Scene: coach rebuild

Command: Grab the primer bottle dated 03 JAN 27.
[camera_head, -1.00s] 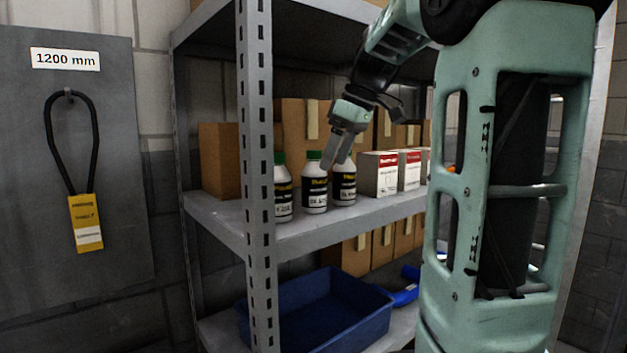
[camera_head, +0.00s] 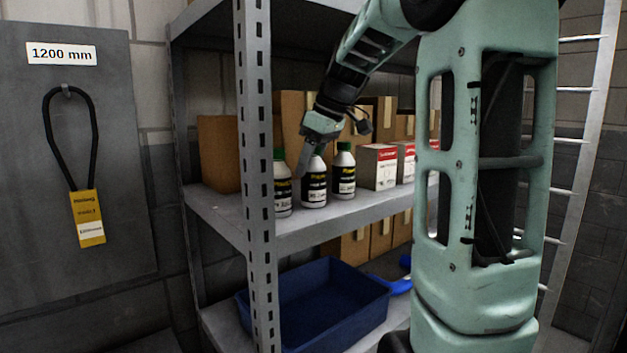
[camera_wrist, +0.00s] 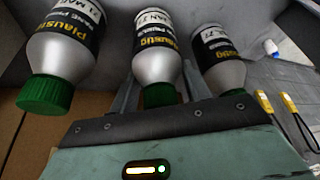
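Three white primer bottles with black labels, yellow lettering and green caps stand in a row on the middle shelf. In the head view they are the left bottle (camera_head: 282,190), middle bottle (camera_head: 314,185) and right bottle (camera_head: 343,175). In the wrist view, order reversed, the middle bottle (camera_wrist: 158,58) shows a partly readable date with "JAN"; the bottle at picture left (camera_wrist: 62,52) seems to read "MA", and the one at picture right (camera_wrist: 222,68) is unclear. My gripper (camera_head: 306,168) is open at the middle bottle's top, fingers (camera_wrist: 160,88) either side; contact cannot be told.
A shelf upright (camera_head: 257,160) stands left of the bottles. White-and-red boxes (camera_head: 378,167) are to their right, cardboard boxes (camera_head: 219,155) behind. A blue bin (camera_head: 325,305) sits on the lower shelf. A looped strap (camera_head: 70,135) hangs on a panel at left.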

